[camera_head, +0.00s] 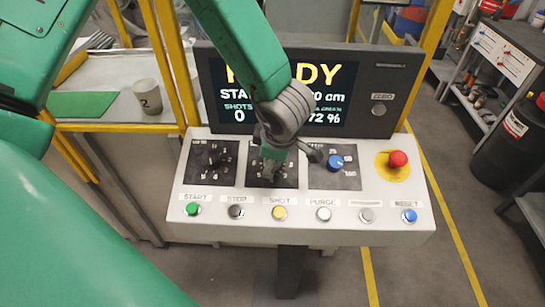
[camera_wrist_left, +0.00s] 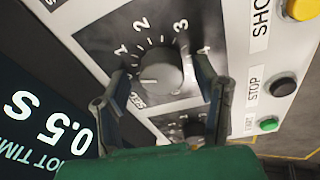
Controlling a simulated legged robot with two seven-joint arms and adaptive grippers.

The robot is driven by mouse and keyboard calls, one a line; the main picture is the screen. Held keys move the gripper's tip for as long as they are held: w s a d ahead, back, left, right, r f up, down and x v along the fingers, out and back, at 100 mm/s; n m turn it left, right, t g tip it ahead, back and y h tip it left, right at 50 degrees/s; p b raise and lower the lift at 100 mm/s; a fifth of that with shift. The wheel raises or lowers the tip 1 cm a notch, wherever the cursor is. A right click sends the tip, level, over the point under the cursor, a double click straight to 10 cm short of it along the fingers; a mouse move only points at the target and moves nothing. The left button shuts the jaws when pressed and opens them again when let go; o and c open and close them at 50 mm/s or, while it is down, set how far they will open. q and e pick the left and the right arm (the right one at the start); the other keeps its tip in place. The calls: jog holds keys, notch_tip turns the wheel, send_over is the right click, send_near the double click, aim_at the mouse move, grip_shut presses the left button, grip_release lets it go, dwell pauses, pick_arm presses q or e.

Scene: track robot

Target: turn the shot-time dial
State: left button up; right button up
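The shot-time dial (camera_wrist_left: 158,70) is a dark round knob on a black plate, with numbers 1 to 4 and a "SEC" label, in the left wrist view. My left gripper (camera_wrist_left: 160,72) is open, one finger on each side of the dial, with visible gaps to the knob. In the head view my left gripper (camera_head: 272,165) hangs over the middle dial plate (camera_head: 289,181) and hides most of that dial. The screen (camera_wrist_left: 45,130) reads "0.5 S" for shot time, upside down. My right gripper is not in view.
The panel also has a left black dial (camera_head: 211,157), a blue dial (camera_head: 335,162), a red stop knob (camera_head: 397,159) and a front row of buttons, including yellow (camera_head: 279,213). The display (camera_head: 345,95) stands behind. Yellow posts (camera_head: 178,60) flank it.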

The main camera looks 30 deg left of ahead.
pick_arm(q)
jog(key=shift+s+d+r, duration=0.15)
jog(key=shift+r, duration=0.3)
jog(key=v, duration=1.1)
jog(key=shift+f, duration=0.1)
